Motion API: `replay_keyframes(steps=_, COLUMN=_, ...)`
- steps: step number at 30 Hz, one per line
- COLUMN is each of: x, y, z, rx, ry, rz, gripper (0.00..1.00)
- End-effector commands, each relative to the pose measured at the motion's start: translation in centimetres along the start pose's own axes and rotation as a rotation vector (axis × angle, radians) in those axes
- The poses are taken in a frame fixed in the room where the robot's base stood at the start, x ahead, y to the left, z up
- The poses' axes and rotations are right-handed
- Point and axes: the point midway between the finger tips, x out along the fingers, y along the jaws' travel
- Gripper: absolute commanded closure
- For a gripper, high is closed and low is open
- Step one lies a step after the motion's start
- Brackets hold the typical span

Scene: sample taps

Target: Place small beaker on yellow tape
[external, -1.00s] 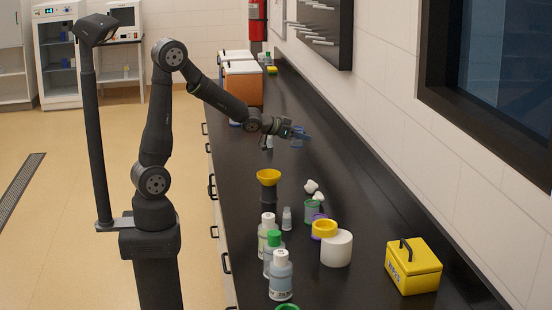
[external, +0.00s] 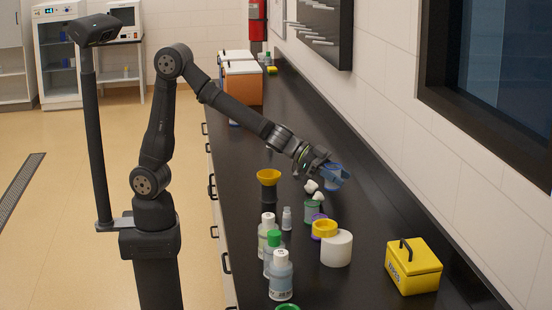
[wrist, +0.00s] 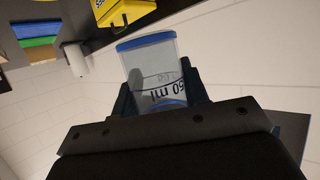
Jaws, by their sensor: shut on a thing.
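The small beaker, clear with a blue rim and a "50 ml" mark, is held between the jaws of my gripper (external: 327,172). It shows in the external view (external: 337,178) and fills the middle of the wrist view (wrist: 152,65). My gripper is shut on it, above the bench and to the upper right of the tapes. The yellow tape (external: 324,229) lies flat on top of a purple ring (external: 318,218), mostly hidden, beside a large white roll (external: 337,248). The beaker is apart from the yellow tape.
A green-rimmed container (external: 312,212) and white crumpled pieces stand behind the tapes. Several bottles (external: 281,275) and a yellow funnel (external: 268,177) on a black stand are to the left. A yellow box (external: 413,266) is at the right. The wall borders the bench's right side.

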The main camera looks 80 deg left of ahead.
Motion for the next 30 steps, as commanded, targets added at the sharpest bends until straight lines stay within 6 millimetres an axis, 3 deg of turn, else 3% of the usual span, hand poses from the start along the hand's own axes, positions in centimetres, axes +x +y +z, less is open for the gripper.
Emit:
replay_keyframes(steps=1, x=0.4, y=2.2, z=-0.4, rx=0.015, ry=0.001, rz=0.032, gripper=0.80)
replay_keyframes(steps=3, x=0.8, y=4.5, z=-0.8, rx=0.032, ry=0.000, rz=0.064, gripper=0.80)
replay_keyframes(steps=9, x=1.2, y=8.3, z=-1.3, rx=0.056, ry=0.002, rz=0.116, gripper=0.80)
replay_keyframes(steps=30, x=3.1, y=8.7, z=3.1, rx=0.059, ry=-0.001, rz=0.123, gripper=0.80)
